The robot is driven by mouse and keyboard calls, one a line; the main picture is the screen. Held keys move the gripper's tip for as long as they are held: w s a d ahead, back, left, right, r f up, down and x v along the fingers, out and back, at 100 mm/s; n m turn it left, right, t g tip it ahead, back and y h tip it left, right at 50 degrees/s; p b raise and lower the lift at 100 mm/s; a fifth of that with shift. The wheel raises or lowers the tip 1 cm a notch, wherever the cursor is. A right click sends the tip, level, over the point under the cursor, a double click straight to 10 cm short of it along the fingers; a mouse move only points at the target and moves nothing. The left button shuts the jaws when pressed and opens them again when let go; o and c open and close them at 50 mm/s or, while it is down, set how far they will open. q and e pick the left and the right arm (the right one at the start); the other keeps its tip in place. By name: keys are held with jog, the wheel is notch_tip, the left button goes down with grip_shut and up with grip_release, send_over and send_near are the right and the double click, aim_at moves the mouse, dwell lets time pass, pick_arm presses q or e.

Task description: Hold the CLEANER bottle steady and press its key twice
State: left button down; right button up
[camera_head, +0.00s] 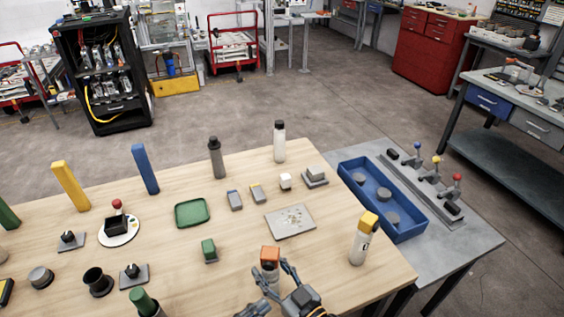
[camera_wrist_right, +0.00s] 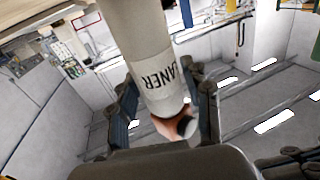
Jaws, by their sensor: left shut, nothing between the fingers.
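The CLEANER bottle shows its orange cap (camera_head: 270,256) at the table's near edge in the head view; grippers hide much of its body. In the right wrist view the bottle's white body (camera_wrist_right: 157,70) appears inverted, with part of its label readable and the orange cap low in the picture. My right gripper (camera_wrist_right: 165,100) has one finger on each side of the bottle, close against it. My left gripper (camera_head: 260,302) is shut and empty, low beside the bottle at the bottom edge. The key itself cannot be made out.
A yellow-capped bottle (camera_head: 364,238) stands to the right. A grey tray (camera_head: 291,233), a green tray (camera_head: 193,203) and a green-topped block (camera_head: 209,250) lie beyond the grippers. A blue bin (camera_head: 350,178) is on the adjoining grey table.

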jog(key=shift+o, duration=0.7)
jog(key=v, duration=1.2)
